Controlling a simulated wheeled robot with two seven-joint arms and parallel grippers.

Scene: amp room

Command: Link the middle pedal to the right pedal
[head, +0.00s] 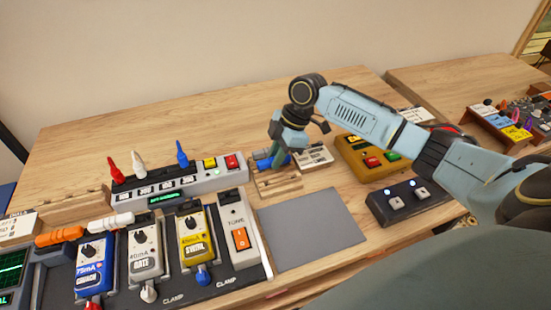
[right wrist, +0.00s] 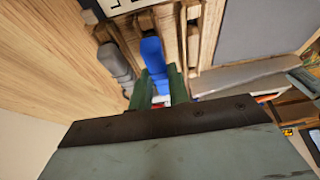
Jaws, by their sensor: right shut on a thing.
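The middle pedal (head: 145,252) is light grey with a black knob, on a dark board. The right pedal (head: 194,240) is yellow, beside it. A blue pedal (head: 93,265) stands at their left. My right gripper (head: 281,156) is at a small wooden rack (head: 279,183) behind the grey mat. Its green fingers (right wrist: 155,88) are shut on a blue plug-like piece (right wrist: 153,55), which seems to be still at the rack. A grey piece (right wrist: 116,63) lies beside it in the rack. My left gripper is not in view.
A white TUNE pedal (head: 238,232) stands right of the yellow one. A long power unit (head: 180,183) with red, white and blue plugs is behind the pedals. A yellow box (head: 366,157) and black footswitch (head: 410,201) stand right. The grey mat (head: 312,235) is clear.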

